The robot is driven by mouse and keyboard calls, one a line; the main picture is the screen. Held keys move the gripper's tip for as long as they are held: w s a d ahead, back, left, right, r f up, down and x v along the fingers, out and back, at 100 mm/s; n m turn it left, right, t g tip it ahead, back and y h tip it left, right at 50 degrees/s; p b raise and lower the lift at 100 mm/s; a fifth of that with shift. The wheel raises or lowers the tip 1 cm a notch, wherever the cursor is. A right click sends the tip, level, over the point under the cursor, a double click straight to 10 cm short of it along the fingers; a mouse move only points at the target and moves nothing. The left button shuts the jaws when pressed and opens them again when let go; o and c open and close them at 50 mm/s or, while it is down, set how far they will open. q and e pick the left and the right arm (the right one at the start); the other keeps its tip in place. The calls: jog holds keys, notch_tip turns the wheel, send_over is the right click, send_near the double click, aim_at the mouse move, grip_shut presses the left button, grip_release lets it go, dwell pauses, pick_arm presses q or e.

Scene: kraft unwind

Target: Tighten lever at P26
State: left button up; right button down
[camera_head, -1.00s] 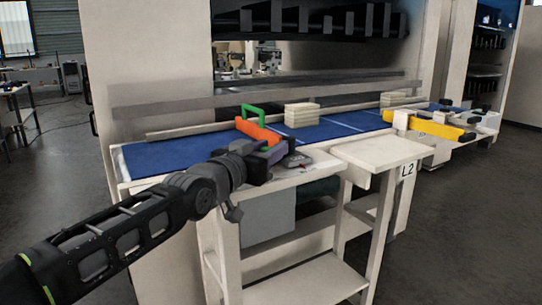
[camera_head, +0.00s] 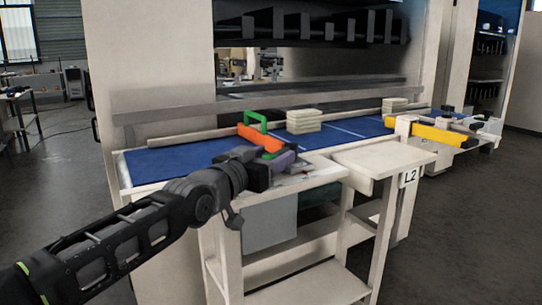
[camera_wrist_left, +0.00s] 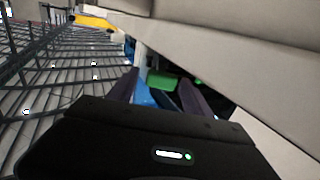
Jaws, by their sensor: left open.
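I cannot make out a P26 label, or tell which part is the task's lever. An orange piece (camera_head: 259,137) with a green handle (camera_head: 252,120) stands at the front of the blue work surface (camera_head: 170,160). My left gripper (camera_head: 284,161) is at the front edge of the bench, just in front of the orange piece. In the left wrist view my two dark fingers (camera_wrist_left: 157,92) are apart, with a green part (camera_wrist_left: 161,79) visible beyond them. I see nothing held between them. My right gripper is in neither view.
Cream blocks (camera_head: 303,121) are stacked behind the orange piece. A cream stand labelled L2 (camera_head: 410,177) juts out to the right of my gripper. A yellow bar (camera_head: 438,134) lies farther right. A long rail (camera_head: 250,107) runs along the back. Open floor lies left.

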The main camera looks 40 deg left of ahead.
pick_arm(q)
jog(key=s, duration=0.5)
jog(key=s+d, duration=0.1)
jog(key=s, duration=0.1)
jog(key=shift+s, duration=0.25)
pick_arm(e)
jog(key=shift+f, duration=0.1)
